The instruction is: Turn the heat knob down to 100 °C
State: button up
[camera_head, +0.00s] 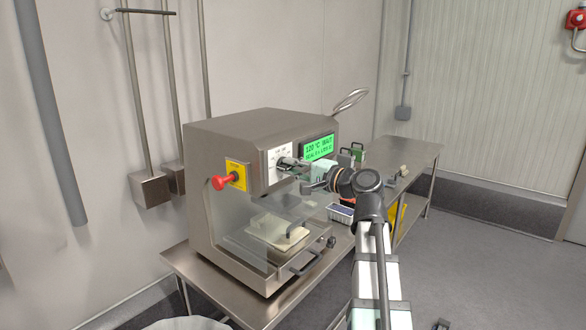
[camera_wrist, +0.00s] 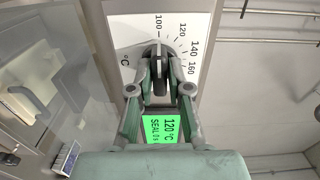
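The heat knob (camera_wrist: 159,77) is a dark knob on a white dial plate (camera_wrist: 129,33) on the front of the steel sealing machine (camera_head: 222,150). The dial is marked 100, 120, 140 and 160 with °C. The green display (camera_wrist: 160,129) reads 120 °C in the wrist view, with a SEAL line below; it also shows in the head view (camera_head: 318,147). My gripper (camera_wrist: 160,72) is at the dial, with one finger on each side of the knob. The fingers are close to its sides, but I cannot tell whether they press on it. They partly hide the knob.
A clear guard and a handle (camera_head: 305,262) are below. The machine stands on a steel table (camera_head: 190,266); small items sit on a bench (camera_head: 420,153) behind my arm.

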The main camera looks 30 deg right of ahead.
jog(key=shift+o, duration=1)
jog(key=shift+s, duration=0.1)
jog(key=v, duration=1.2)
